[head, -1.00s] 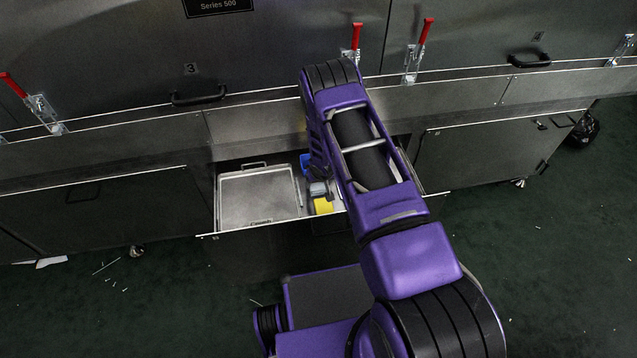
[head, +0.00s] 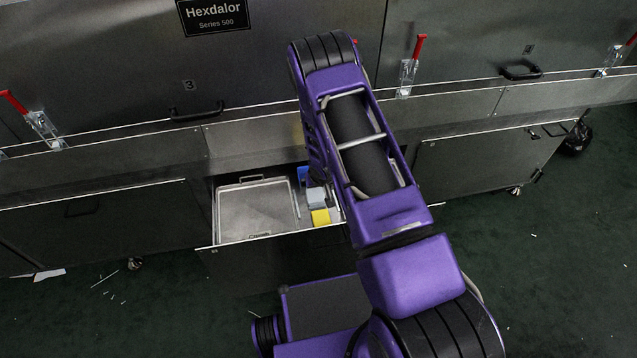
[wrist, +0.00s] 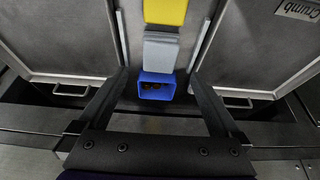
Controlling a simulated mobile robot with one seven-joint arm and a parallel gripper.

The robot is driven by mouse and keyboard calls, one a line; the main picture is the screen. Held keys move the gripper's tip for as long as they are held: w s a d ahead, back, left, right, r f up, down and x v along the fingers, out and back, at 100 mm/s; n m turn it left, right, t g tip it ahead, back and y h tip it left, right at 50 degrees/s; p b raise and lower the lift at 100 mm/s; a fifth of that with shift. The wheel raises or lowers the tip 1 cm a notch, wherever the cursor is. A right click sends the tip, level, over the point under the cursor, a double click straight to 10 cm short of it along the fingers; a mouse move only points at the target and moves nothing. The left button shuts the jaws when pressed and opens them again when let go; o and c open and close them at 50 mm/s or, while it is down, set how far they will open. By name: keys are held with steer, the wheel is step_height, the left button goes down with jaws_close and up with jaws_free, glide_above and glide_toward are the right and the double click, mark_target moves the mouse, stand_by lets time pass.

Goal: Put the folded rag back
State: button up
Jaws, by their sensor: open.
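The grey-blue folded rag (head: 316,197) lies in the open drawer (head: 272,237), between a yellow block (head: 320,217) and a blue box (head: 303,175). In the wrist view the rag (wrist: 160,52) shows as a layered grey pad, with the yellow block (wrist: 165,11) beyond it and the open-topped blue box (wrist: 157,86) nearer. My gripper (wrist: 159,75) is open and empty above this row, its two dark fingers wide apart on either side. Nothing is between the fingertips. In the head view my arm hides most of the gripper.
A metal tray (head: 219,215) with a handle fills the drawer's left part; a similar labelled tray (wrist: 270,45) lies on the right in the wrist view. The machine's front panel (head: 255,140) stands close behind the drawer.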

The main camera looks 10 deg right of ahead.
steer(key=shift+v, duration=1.85)
